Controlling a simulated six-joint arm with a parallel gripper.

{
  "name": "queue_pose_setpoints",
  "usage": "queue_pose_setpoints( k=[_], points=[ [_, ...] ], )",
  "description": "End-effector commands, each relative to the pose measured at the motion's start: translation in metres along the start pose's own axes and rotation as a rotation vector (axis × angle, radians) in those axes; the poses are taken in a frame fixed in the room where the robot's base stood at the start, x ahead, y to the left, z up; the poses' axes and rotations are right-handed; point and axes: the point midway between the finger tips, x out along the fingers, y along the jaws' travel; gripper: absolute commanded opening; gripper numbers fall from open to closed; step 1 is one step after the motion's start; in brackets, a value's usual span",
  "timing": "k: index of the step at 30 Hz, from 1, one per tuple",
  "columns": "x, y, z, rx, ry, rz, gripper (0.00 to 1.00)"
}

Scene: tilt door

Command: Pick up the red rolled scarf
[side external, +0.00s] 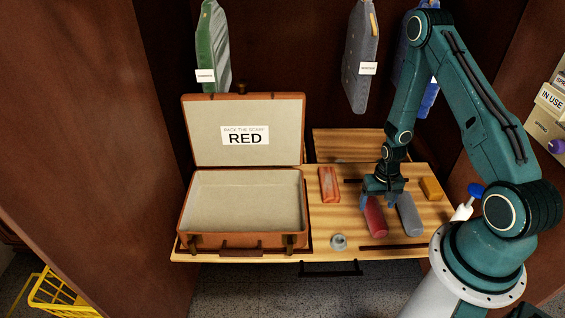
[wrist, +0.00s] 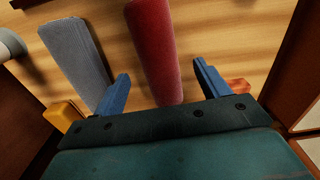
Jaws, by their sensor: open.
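The red rolled scarf (side external: 375,217) lies on the wooden board in front of the arm. It also shows in the wrist view (wrist: 155,48), lying lengthwise with its near end between my fingers. My gripper (side external: 382,199) is open and sits over the far end of the red scarf, pointing down. In the wrist view, my gripper's two blue fingers (wrist: 162,82) stand apart, one on each side of the scarf. I cannot tell how high the fingertips are above the board. The open brown suitcase (side external: 187,222) stands left of it, empty, with a lid label reading RED.
A grey roll (side external: 409,215) lies close to the right of the red scarf. An orange-red block (side external: 329,184) lies to the left, a yellow block (side external: 431,188) to the right. A small grey round item (side external: 338,242) is near the front edge. Garments hang behind.

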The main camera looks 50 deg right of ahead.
Motion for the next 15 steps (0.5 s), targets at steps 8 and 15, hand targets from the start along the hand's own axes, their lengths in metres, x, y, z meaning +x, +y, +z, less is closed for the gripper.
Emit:
queue_pose_setpoints(
  k=[8, 15],
  points=[
    [0.025, 0.001, -0.002, 0.001, -0.003, 0.0, 0.75],
    [0.044, 0.001, -0.002, 0.0, -0.002, 0.0, 0.75]
  ],
)
